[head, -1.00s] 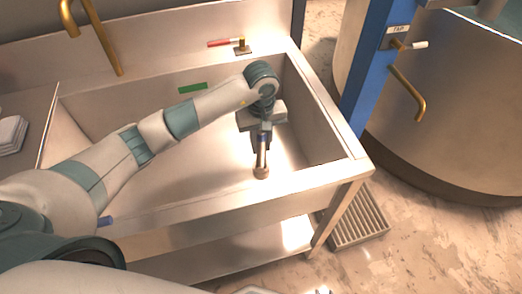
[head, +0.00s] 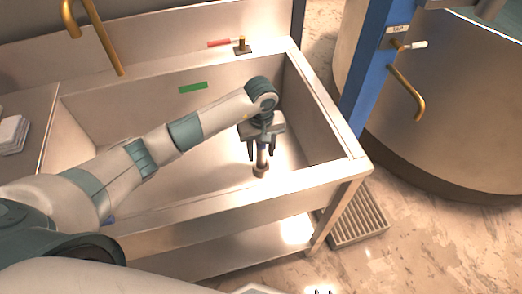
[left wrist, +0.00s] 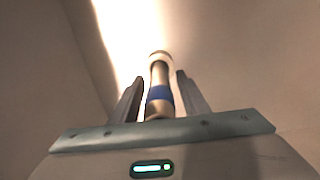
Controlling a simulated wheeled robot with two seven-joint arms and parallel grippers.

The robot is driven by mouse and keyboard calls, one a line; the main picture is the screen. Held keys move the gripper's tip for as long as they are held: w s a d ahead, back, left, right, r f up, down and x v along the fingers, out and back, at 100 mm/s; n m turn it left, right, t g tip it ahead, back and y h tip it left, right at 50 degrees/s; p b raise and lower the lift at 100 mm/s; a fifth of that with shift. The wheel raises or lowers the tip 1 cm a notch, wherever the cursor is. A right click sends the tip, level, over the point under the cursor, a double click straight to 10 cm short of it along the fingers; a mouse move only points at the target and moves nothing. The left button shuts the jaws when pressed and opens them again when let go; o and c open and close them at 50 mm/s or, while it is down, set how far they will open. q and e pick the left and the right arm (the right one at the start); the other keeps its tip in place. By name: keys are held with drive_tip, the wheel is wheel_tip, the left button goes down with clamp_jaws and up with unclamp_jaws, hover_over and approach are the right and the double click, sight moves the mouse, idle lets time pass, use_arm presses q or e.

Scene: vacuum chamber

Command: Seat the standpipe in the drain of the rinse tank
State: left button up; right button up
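The standpipe (head: 261,161) is a short metal tube with a blue band and a wider pale collar at its far end. It stands roughly upright on the floor of the rinse tank (head: 205,216), near the right front. My left gripper (head: 262,154) points down over it with the fingers spread on either side. In the left wrist view the standpipe (left wrist: 160,83) shows between the parted fingers, with gaps beside it. The drain is hidden under the foot, so I cannot tell how deep the pipe sits.
A brass spout (head: 98,38) hangs over the tank's left back. A red-handled valve (head: 241,45) sits on the back rim, and a green strip (head: 193,87) marks the back wall. A blue post (head: 368,70) and large steel vessel (head: 450,110) stand right. A floor grate (head: 358,218) lies below.

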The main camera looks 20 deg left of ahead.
use_arm(q)
drive_tip(key=shift+r, duration=0.15)
use_arm(e)
drive_tip(key=shift+s+r, duration=0.1)
use_arm(q)
drive_tip(key=shift+r+p, duration=0.1)
drive_tip(key=shift+p, duration=0.2)
wheel_tip(320, 180, up, 11)
drive_tip(key=b, duration=0.3)
drive_tip(key=shift+r, duration=0.45)
use_arm(e)
drive_tip(key=shift+s+d+f+g+h, duration=0.15)
drive_tip(key=shift+d+f+g+h, duration=0.15)
drive_tip(key=shift+d+f+g, duration=0.5)
drive_tip(key=shift+f, duration=0.1)
